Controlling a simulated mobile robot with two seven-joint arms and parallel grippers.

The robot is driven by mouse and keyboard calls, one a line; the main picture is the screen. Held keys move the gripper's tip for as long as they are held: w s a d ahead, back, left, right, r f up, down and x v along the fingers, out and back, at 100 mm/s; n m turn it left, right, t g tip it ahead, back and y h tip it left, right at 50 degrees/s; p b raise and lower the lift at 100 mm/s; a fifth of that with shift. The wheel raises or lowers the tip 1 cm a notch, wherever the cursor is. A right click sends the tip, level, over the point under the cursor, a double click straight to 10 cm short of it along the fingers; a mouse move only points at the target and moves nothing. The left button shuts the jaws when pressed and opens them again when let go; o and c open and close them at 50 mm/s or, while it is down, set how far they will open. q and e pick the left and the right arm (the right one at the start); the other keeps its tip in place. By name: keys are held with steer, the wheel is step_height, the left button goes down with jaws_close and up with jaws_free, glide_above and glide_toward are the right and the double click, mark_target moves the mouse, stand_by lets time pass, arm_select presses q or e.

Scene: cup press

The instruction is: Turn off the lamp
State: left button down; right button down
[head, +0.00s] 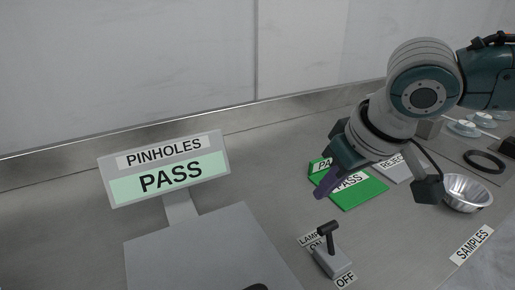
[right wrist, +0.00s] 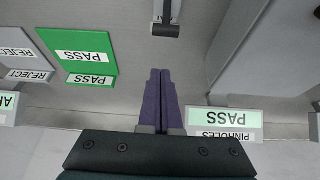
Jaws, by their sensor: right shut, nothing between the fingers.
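The lamp switch (head: 333,262) is a grey block with a black T-shaped lever (head: 329,238). Its "LAMP ON" label (head: 312,241) is at the far left end and its "OFF" label (head: 345,281) at the near right end. The lever leans toward the ON end. It also shows at the top of the right wrist view (right wrist: 166,29). My right gripper (head: 320,194), with purple fingers, is shut and empty above the bench, beyond the lever and apart from it. In the right wrist view the closed fingertips (right wrist: 160,72) point toward the lever. My left gripper is not in view.
A grey stand with a "PINHOLES PASS" sign (head: 165,170) is at the left. Behind my right gripper are a green PASS mat (head: 362,193) and a grey REJECT mat (head: 397,171). A metal bowl (head: 467,193) and a SAMPLES label (head: 472,244) are at the right.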

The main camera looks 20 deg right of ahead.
mark_target(331, 244)
steer(key=b+x, duration=0.1)
steer(key=x, duration=0.5)
steer(key=shift+f+b, duration=0.25)
steer(key=shift+b, duration=0.1)
steer(key=shift+w+f, duration=0.1)
steer(key=shift+s+d+r+p, duration=0.1)
steer(key=shift+s+r+p, duration=0.1)
steer(key=shift+s+p, duration=0.35)
steer(key=shift+s+d+r+p, duration=0.1)
steer(key=shift+s+r+p, duration=0.2)
steer(key=shift+s, duration=0.35)
steer(key=shift+s+p, duration=0.3)
steer(key=shift+s, duration=0.4)
steer(key=shift+w, duration=0.1)
